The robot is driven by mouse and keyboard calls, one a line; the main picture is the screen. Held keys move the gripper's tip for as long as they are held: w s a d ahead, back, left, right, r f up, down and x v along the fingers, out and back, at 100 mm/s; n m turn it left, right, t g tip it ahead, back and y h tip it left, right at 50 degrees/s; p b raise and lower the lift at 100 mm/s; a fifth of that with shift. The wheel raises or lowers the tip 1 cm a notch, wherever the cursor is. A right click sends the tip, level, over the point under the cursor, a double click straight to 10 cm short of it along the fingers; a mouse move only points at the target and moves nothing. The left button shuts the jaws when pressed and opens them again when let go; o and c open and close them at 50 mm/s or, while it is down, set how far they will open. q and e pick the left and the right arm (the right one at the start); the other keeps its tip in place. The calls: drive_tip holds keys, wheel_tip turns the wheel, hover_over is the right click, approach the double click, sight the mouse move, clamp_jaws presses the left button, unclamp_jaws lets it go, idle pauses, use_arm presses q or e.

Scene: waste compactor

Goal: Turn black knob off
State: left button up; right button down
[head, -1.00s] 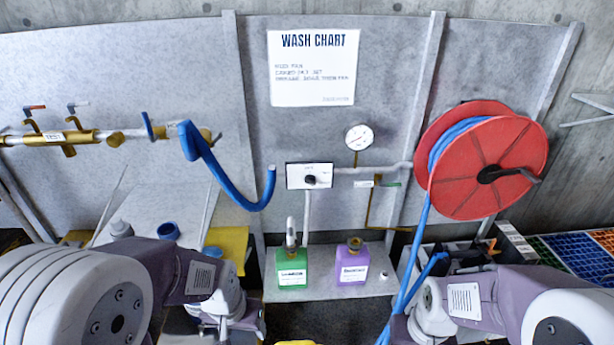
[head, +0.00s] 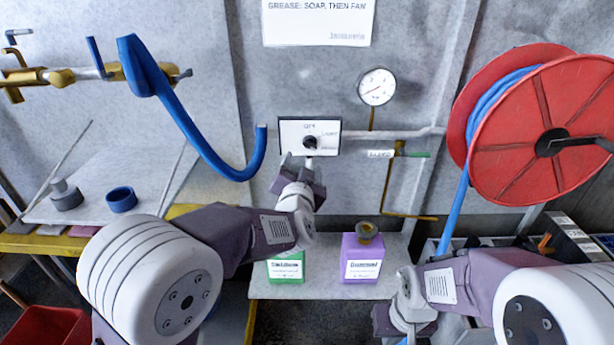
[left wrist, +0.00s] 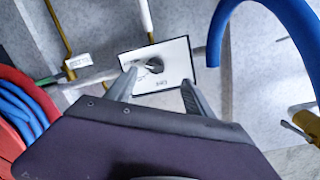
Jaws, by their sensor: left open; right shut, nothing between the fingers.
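The black knob (head: 310,142) sits on a white panel (head: 292,128) on the grey wall, with small print around it. My left gripper (head: 299,160) is just below the panel, pointing up at it. In the left wrist view, its two fingers (left wrist: 159,78) are open and empty in front of the panel. The knob (left wrist: 155,65) shows between and beyond the fingertips, nearer the left one; I see no clear contact. My right gripper (head: 392,320) is low at the bottom of the head view, away from the panel, with its fingertips hidden.
A green container (head: 287,268) and a purple container (head: 361,262) stand on a shelf under the panel. A pressure gauge (head: 377,87) and pipes are right of it, with a red hose reel (head: 540,140) beyond. A blue hose (head: 205,140) hangs at the left.

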sight(310, 147)
use_arm(q)
drive_tip(key=shift+t+y, duration=0.3)
drive_tip(key=shift+t, duration=0.3)
drive_tip(key=w, duration=0.2)
drive_tip(key=w+d+b, duration=0.1)
drive_tip(key=w, duration=0.2)
drive_tip(key=w+d+b, duration=0.1)
drive_tip(key=w, duration=0.2)
drive_tip(key=shift+f, duration=0.3)
drive_tip(key=shift+w+r, duration=0.1)
drive_tip(key=shift+w, duration=0.55)
use_arm(e)
wheel_tip(310, 147, down, 4)
drive_tip(key=shift+f, duration=0.25)
use_arm(q)
drive_tip(key=shift+c, duration=0.3)
clamp_jaws()
